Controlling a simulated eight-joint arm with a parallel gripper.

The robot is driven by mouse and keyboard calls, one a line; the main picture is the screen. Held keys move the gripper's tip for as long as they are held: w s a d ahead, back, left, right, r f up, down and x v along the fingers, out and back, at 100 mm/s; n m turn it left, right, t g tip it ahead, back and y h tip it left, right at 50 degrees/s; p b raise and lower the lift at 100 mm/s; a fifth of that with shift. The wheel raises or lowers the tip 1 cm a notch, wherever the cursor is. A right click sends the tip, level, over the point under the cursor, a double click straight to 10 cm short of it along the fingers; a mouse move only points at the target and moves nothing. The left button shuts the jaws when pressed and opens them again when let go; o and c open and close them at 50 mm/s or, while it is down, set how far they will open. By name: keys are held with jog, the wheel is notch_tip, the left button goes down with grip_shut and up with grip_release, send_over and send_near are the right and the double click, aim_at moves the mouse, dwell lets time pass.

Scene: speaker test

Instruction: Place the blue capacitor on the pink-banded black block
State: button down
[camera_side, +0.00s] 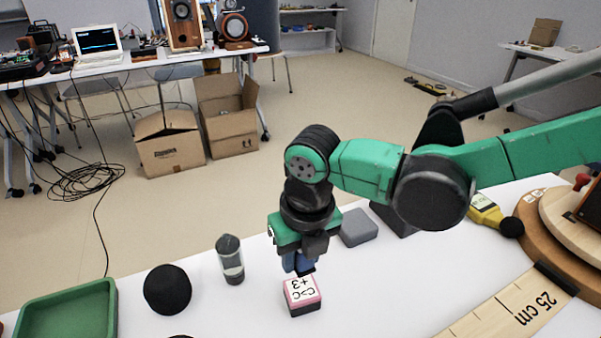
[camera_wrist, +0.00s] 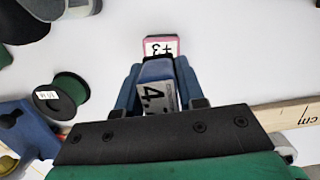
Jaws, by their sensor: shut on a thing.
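My gripper (camera_side: 303,262) is shut on the blue capacitor, with its fingers pointing down over the white table. In the wrist view the capacitor (camera_wrist: 157,72) sits between the two blue fingers (camera_wrist: 158,88), and its white label shows a "4". The black block (camera_side: 304,308) with a pink band and a white marked top stands on the table just below and in front of the gripper. In the wrist view the block (camera_wrist: 162,40) shows just beyond the capacitor and is partly hidden by it. I cannot tell whether the capacitor touches the block.
A grey box (camera_side: 358,227) is behind my gripper. A wooden ruler (camera_side: 505,308) lies right. A green spool (camera_wrist: 61,95) shows in the wrist view.

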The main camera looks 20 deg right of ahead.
aim_at(301, 271)
jog(key=shift+f, duration=1.75)
jog(key=shift+f, duration=0.15)
jog(key=c, duration=0.5)
grip_release()
jog(key=shift+c, duration=0.2)
